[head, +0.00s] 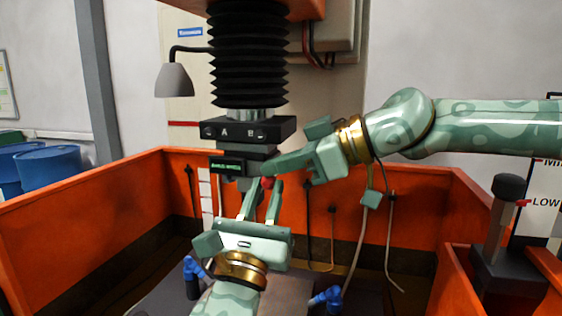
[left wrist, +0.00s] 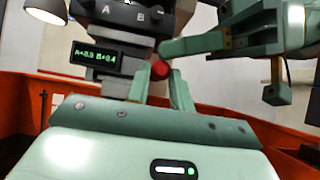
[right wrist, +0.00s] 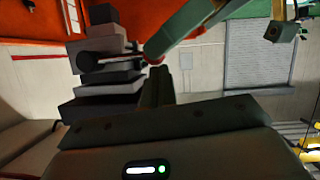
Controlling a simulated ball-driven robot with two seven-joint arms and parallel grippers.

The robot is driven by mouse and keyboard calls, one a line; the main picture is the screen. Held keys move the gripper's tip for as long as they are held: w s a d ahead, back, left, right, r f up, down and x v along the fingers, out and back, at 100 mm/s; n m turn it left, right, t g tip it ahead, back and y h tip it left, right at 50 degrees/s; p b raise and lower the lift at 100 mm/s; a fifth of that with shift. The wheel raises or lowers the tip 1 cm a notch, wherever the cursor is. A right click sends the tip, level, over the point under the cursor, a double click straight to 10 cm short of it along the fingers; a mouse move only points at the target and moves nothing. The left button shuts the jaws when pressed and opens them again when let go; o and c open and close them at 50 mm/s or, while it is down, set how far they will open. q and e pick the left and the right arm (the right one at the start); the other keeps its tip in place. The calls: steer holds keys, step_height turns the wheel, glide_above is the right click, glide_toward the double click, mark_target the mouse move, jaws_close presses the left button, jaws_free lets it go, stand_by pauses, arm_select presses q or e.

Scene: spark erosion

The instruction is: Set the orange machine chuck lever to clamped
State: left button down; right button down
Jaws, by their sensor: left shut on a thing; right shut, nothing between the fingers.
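The chuck lever's red ball knob (head: 267,182) sits at the right side of the dark chuck head (head: 258,153), under the black bellows. The knob also shows in the left wrist view (left wrist: 160,70) and in the right wrist view (right wrist: 153,61). My left gripper (head: 261,190) comes up from below and is shut on the lever at the knob; the fingers hide part of it. My right gripper (head: 268,168) comes in from the right, shut and empty, its tips close by the chuck and knob. I cannot tell whether it touches them.
A small display (left wrist: 95,55) with green figures hangs left of the chuck. Orange tank walls (head: 90,205) surround the work area. Blue nozzles (head: 327,297) stand low in front. A grey lamp (head: 174,80) hangs upper left. A dark post (head: 500,225) stands at the right.

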steer(key=shift+f, duration=0.7)
arm_select(q)
steer(key=c, duration=1.3)
jaws_free()
steer(key=shift+o, duration=0.3)
steer(key=shift+w, duration=0.1)
arm_select(e)
steer(key=shift+w+d, duration=0.1)
steer(key=shift+r, duration=0.2)
